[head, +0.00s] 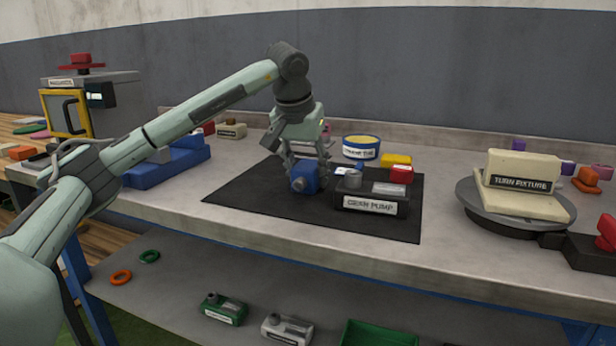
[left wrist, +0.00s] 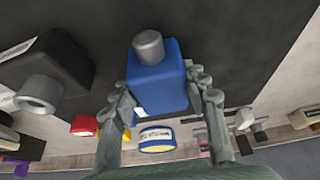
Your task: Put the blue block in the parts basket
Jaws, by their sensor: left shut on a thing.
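The blue block (head: 304,178), with a grey cylindrical knob on one end, is at the middle of the black mat (head: 250,205) on the bench. My left gripper (head: 302,165) reaches down from above and is shut on it. In the left wrist view the blue block (left wrist: 158,78) sits between the two fingers, its knob pointing away. I cannot tell whether the block touches the mat. No container is clearly labelled as the parts basket; a green bin (head: 378,335) shows partly on the lower shelf. My right gripper is not in view.
A black gear pump (head: 370,204) stands close to the right of the block. A yellow-topped tin (head: 361,148), yellow block (head: 396,160) and red block (head: 401,174) are behind it. A turn fixture (head: 520,175) stands on a turntable at right. A blue holder (head: 165,172) is at left.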

